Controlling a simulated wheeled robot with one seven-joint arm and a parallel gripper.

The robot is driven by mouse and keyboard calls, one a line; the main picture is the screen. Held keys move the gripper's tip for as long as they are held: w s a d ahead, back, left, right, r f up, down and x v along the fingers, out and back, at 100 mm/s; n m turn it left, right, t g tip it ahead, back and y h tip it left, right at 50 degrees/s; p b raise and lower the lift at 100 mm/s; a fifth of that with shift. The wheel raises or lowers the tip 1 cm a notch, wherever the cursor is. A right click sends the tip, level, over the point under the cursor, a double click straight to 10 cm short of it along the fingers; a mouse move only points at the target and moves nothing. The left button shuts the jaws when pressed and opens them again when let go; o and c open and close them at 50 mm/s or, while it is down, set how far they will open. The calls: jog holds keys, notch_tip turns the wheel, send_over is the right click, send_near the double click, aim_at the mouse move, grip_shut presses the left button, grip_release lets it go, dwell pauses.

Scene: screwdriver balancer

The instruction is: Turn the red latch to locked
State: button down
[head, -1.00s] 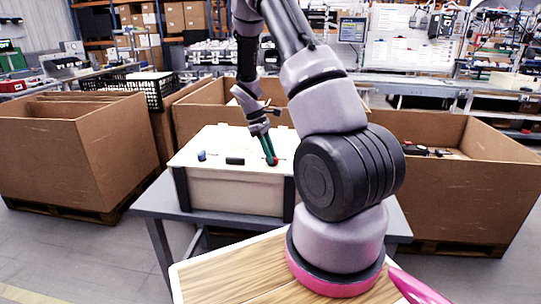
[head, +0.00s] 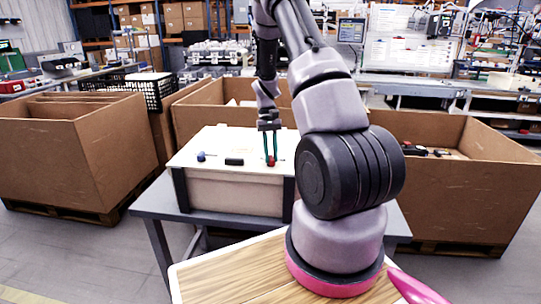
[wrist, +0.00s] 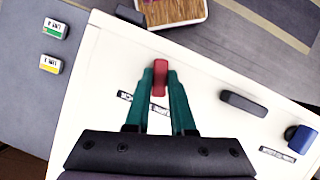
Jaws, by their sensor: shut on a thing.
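The red latch (wrist: 160,76) is a small red bar on the white top of a box. In the wrist view it lies between the green fingertips of my gripper (wrist: 161,84), which are shut on it. The head view shows the red latch (head: 271,162) at the right part of the box top, with my gripper (head: 270,157) reaching down onto it from above. A printed label beside the latch is partly hidden by the fingers and too small to read.
The white box (head: 215,155) stands on a grey table (head: 162,207). A black bar (wrist: 243,103) and a blue knob (wrist: 299,137) are on the box top to the right in the wrist view. Two small labelled blocks (wrist: 51,64) lie left of the box. Large brown crates (head: 75,150) surround the table.

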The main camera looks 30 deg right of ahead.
jog(key=shift+d+m+t+y, duration=0.1)
jog(key=shift+m+t+y, duration=0.4)
jog(key=shift+m, duration=1.2)
jog(key=c, duration=0.8)
grip_release()
jog(key=shift+o, duration=0.2)
jog(key=v, duration=1)
jog(key=shift+w+d+r, duration=0.25)
jog(key=shift+r, duration=0.05)
jog(key=shift+r, duration=0.1)
